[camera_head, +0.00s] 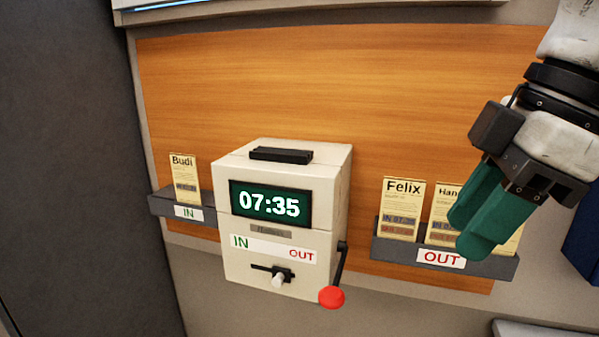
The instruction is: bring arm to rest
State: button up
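My gripper (476,226) hangs at the right of the view, pointing down and to the left. Its two green fingers lie close together, and I cannot tell whether there is a gap between them. No held object shows. The fingers are in front of the OUT rack (390,248) in the picture and cover part of its cards. My arm runs up from the gripper to the top right corner.
A cream time clock (320,215) reading 07:35 is on the wood panel (240,80), with a red-knobbed lever (331,297) at its right. The IN rack (162,206) holds a Budi card (184,178). The OUT rack holds a Felix card (403,207) and others. A dark wall (70,170) is left.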

jog(key=w+a+f+m+t+y, duration=0.25)
jog(key=w+f+m+y, duration=0.2)
jog(key=w+f, duration=0.45)
notch_tip(320, 180, down, 18)
jog(key=s+d+m+t, duration=0.2)
jog(key=m, duration=0.4)
jog(key=s+d+f+m+g+h, duration=0.1)
jog(key=s+d+f+m+h, duration=0.1)
jog(key=s+f, duration=0.45)
jog(key=s+d+f+m+g+h, duration=0.15)
jog(key=s+f, duration=0.25)
jog(key=f, duration=0.5)
jog(key=s+d+f+g+h, duration=0.1)
jog(key=s+d+f, duration=0.1)
jog(key=s, duration=0.4)
jog(key=s+d+f+g+h, duration=0.1)
jog(key=s+d+f+h, duration=0.1)
jog(key=s, duration=0.4)
jog(key=s+d+f+m+g+h, duration=0.1)
jog(key=s+d+f, duration=0.2)
jog(key=s+f, duration=0.3)
jog(key=shift+d+h, duration=0.3)
jog(key=shift+d, duration=0.1)
